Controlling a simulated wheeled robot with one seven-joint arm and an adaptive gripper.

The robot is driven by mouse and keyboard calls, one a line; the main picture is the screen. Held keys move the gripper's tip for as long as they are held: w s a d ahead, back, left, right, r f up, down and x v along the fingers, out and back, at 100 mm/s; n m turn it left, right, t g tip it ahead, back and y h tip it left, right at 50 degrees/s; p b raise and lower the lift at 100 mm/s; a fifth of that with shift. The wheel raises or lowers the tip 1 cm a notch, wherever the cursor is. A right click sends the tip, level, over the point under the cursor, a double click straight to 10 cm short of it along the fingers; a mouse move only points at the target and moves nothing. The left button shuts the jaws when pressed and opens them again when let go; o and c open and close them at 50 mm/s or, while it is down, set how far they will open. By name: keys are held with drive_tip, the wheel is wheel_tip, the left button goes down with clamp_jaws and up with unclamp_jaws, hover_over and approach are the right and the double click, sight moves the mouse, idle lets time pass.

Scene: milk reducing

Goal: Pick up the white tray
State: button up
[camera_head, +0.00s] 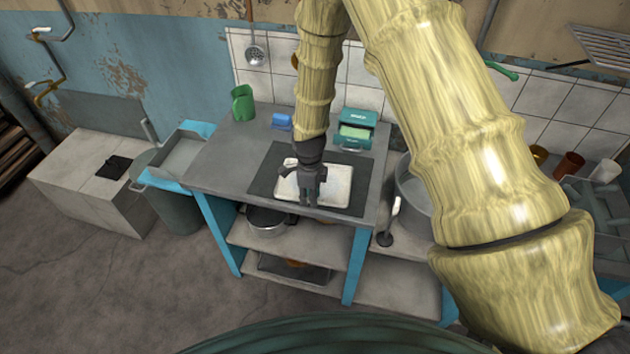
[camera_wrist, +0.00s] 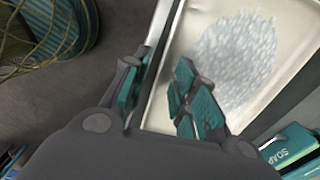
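The white tray (camera_head: 344,190) lies on a dark mat on the grey counter. In the wrist view the tray (camera_wrist: 185,35) holds a patch of pale, grainy material. My gripper (camera_head: 308,202) is over the tray's near-left part in the head view and hides some of it. In the wrist view my gripper (camera_wrist: 163,75) is open, with a gap between its teal-padded fingers. One finger is outside the tray's left rim and the other is over its inside. I cannot tell whether either finger touches the tray.
A green cup (camera_head: 243,103), a blue block (camera_head: 282,122) and a teal soap box (camera_head: 356,131) stand behind the tray. The soap box (camera_wrist: 290,148) shows at lower right in the wrist view. A large metal pot (camera_head: 413,190) is to the right. A bin (camera_head: 172,208) stands left of the counter.

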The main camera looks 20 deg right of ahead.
drive_tip(key=shift+f, duration=0.65)
clamp_jaws()
drive_tip(key=shift+r, duration=0.1)
